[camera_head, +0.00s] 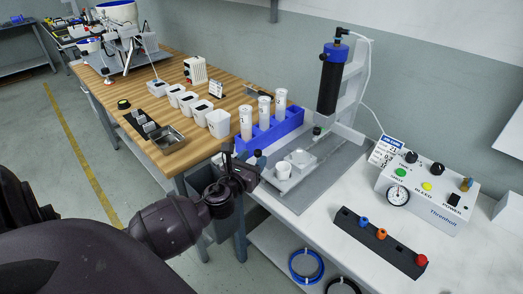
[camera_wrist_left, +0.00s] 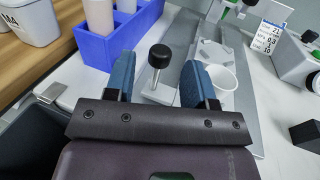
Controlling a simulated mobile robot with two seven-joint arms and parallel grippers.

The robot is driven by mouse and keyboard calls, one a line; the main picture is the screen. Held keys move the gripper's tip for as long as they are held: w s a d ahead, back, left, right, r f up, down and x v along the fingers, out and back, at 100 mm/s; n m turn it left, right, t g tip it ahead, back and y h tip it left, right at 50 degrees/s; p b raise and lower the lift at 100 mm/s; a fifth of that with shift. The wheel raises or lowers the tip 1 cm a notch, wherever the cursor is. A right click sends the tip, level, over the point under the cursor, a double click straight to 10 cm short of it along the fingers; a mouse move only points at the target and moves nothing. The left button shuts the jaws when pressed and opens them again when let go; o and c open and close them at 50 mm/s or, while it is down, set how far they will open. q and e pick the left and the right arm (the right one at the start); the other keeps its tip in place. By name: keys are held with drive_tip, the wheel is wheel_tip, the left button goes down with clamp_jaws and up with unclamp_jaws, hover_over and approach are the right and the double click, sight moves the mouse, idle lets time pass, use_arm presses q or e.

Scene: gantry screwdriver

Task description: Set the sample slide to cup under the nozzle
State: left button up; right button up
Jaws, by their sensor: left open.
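The sample slide is a pale plate (camera_head: 302,171) on a grey metal base below the dispenser; it also shows in the left wrist view (camera_wrist_left: 160,92). A small white cup (camera_head: 283,172) stands on it, beside a raised square holder (camera_head: 300,158); the cup (camera_wrist_left: 222,80) is right of the fingers in the wrist view. A black knob (camera_wrist_left: 159,57) stands up from the slide's near end. My left gripper (camera_head: 244,157) is open, its blue fingers on either side of the knob in the wrist view, apart from it. The nozzle (camera_head: 317,131) hangs above the slide, nearer the square holder than the cup.
A blue rack (camera_head: 270,135) with white tubes stands close left of the slide. A control box (camera_head: 430,195) with gauge and buttons is on the right. A black holder (camera_head: 380,242) with coloured tips lies in front. White tubs (camera_head: 218,123) line the wooden table.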

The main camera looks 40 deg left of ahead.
use_arm(q)
drive_tip(key=shift+b+x, duration=0.3)
drive_tip(key=shift+x, duration=2.25)
clamp_jaws()
